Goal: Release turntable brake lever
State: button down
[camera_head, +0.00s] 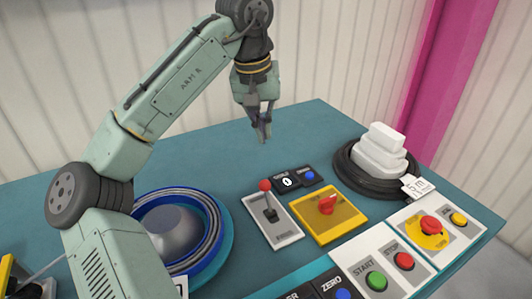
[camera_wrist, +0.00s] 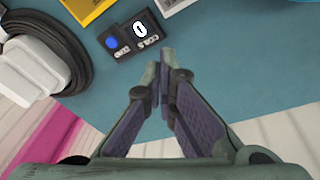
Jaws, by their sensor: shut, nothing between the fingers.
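In the head view, a lever with a red ball knob (camera_head: 265,186) stands on a light grey plate (camera_head: 286,233) on the teal table. Beside it, a yellow plate (camera_head: 345,225) carries a red handle (camera_head: 327,204). I cannot tell from any label which one is the brake lever. The turntable (camera_head: 218,236), with a blue rim and a grey dome, is at left, partly hidden by my arm. My gripper (camera_head: 264,138) is shut and empty, above the table behind the levers. In the wrist view its fingertips (camera_wrist: 166,52) point toward the small counter.
A black counter box (camera_head: 288,181) with a blue button sits behind the levers. A black cable coil (camera_head: 348,172) with white blocks (camera_head: 382,150) stands at right. START (camera_head: 376,281) and STOP (camera_head: 404,261) buttons and a red mushroom button (camera_head: 431,226) line the front. The table's back middle is clear.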

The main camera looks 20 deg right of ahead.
aim_at(268, 198)
jog(key=f, duration=0.3)
jog(key=d+f, duration=0.1)
jog(key=f, duration=0.2)
jog(key=w+f+p, duration=0.1)
jog(key=f, duration=0.2)
jog(key=shift+d+f, duration=0.25)
jog(key=s, duration=0.2)
jog(key=s+a, duration=0.1)
jog(key=shift+a+r+p, duration=0.1)
jog(key=shift+r+p, duration=0.3)
jog(key=shift+s+a, duration=0.1)
jog(key=shift+s, duration=0.15)
jog(key=shift+w, duration=0.1)
